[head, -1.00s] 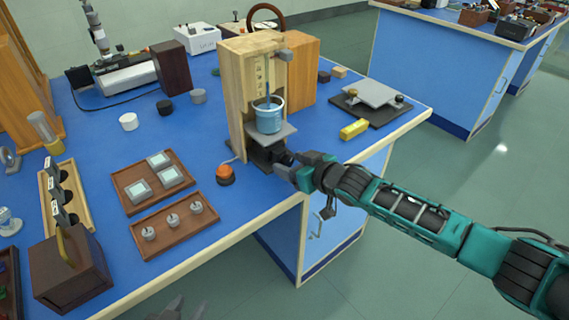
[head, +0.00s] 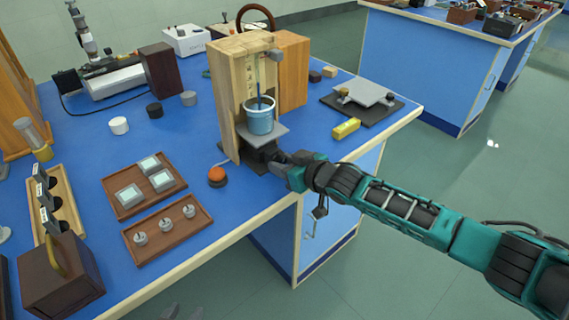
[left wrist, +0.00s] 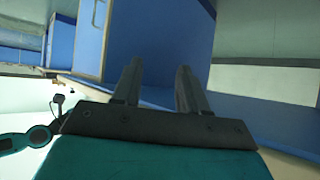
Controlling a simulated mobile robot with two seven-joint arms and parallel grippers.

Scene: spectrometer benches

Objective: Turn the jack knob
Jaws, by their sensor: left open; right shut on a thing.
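The jack (head: 262,158) stands in the wooden frame (head: 232,100) near the bench's front edge. Its grey top plate (head: 280,132) carries a blue beaker (head: 261,120) with a thin rod in it. My right gripper (head: 276,160) is shut at the jack's front right side, where the knob is; the fingers hide the knob. My left gripper (head: 183,313) barely shows at the bottom of the head view, below the bench's front edge. In the left wrist view the left gripper's two fingers (left wrist: 160,88) are apart with nothing between them.
An orange-topped button (head: 217,175) sits left of the jack. Two brown trays, one with glass-topped squares (head: 145,187) and one with small metal knobs (head: 165,226), lie further left. A yellow block (head: 346,128) and a black plate (head: 375,106) lie to the right.

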